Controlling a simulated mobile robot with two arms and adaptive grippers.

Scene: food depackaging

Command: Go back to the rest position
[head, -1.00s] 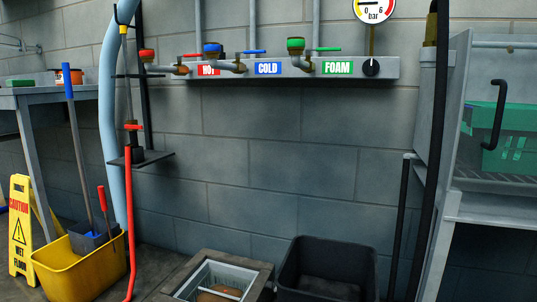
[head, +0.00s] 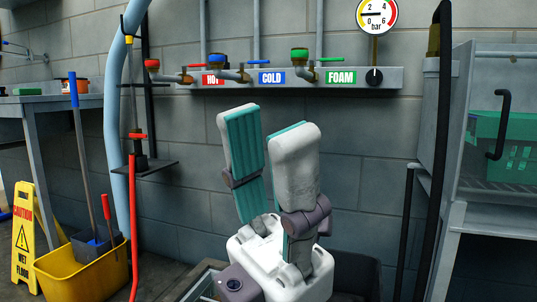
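My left gripper (head: 268,150) stands in the middle of the head view, with its two pale fingers pointing up. The fingers have teal ridged pads and are spread apart with only the wall showing between them. The gripper is open and empty. Its white body covers much of the floor sink and the dark bin behind it. My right gripper is not in view.
A wall panel carries hot, cold and foam taps (head: 270,77) and a gauge (head: 377,16). A yellow mop bucket (head: 75,275) and a caution sign (head: 24,238) stand at left. A dark bin (head: 358,270) is behind my gripper. A steel cabinet with a green crate (head: 497,135) is at right.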

